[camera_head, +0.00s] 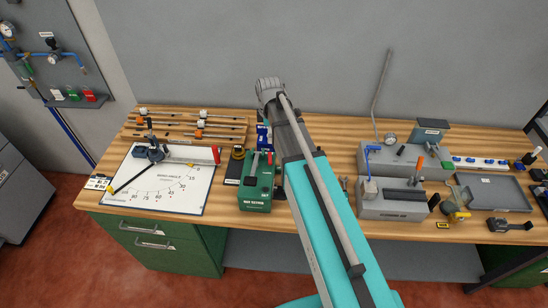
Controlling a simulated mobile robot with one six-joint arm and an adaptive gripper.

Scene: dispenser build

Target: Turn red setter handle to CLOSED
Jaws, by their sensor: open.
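A green box (256,192) stands near the front edge of the bench, left of my arm. Its front label seems to end in "SETTER", but it is too small to read surely. A thin dark lever (254,165) stands on its top, with a small red part (270,158) beside it. I cannot tell which handle position is marked CLOSED. My teal arm reaches up across the middle of the picture, passing just right of the green box. The jaws of my gripper do not show; the arm hides the area behind it.
A white angle-scale board (185,196) with a dark lever lies left of the box. A rack of rods (190,127) lies behind it. Right of my arm stand grey fixtures (393,209), an orange handle (419,166) and a grey tray (497,178). A bent grey rod (380,85) rises behind.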

